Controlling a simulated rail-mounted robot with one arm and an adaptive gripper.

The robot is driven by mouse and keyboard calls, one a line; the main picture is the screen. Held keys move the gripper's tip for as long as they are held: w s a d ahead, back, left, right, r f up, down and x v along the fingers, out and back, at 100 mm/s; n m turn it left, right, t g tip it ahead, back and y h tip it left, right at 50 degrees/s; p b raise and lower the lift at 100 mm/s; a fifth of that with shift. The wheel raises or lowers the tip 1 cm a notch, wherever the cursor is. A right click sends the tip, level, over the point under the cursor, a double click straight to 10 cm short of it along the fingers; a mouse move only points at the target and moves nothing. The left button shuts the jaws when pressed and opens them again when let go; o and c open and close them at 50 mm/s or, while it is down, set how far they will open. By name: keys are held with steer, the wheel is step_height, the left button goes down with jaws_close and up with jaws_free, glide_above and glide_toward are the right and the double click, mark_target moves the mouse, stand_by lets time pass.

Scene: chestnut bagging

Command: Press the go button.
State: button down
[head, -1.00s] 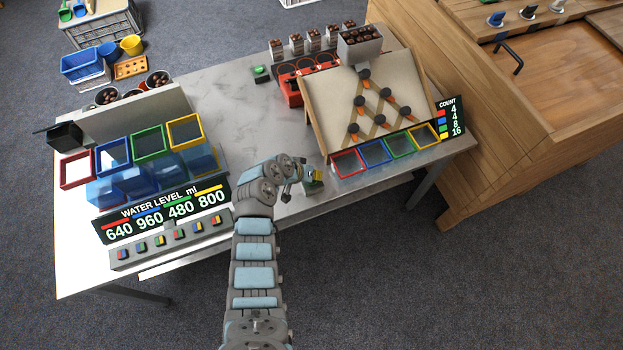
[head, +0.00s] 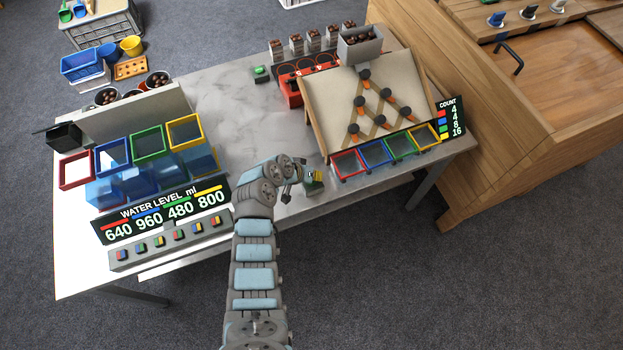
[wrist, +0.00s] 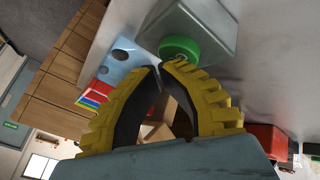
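A green round button (wrist: 180,48) sits on a grey box (wrist: 205,25) in the wrist view, just beyond my fingertips. In the head view this box (head: 314,188) stands near the table's front edge, left of the pegged board, partly hidden by my gripper (head: 316,175). In the wrist view the yellow-and-black fingers of my gripper (wrist: 161,68) curve together, tips nearly meeting, with nothing held between them. The tips are very close to the button's edge; I cannot tell whether they touch it. Another green button (head: 261,72) sits at the table's back.
The pegged board (head: 340,98) with coloured bins (head: 375,153) stands right of my gripper. Coloured water tanks (head: 150,143), a level display (head: 165,212) and a button strip (head: 172,240) are at left. The marble tabletop (head: 235,115) between is clear.

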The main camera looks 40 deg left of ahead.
steer(key=shift+r, duration=0.7)
steer(key=shift+p, duration=0.35)
steer(key=shift+r+p, duration=1.4)
steer(key=shift+r, duration=1.05)
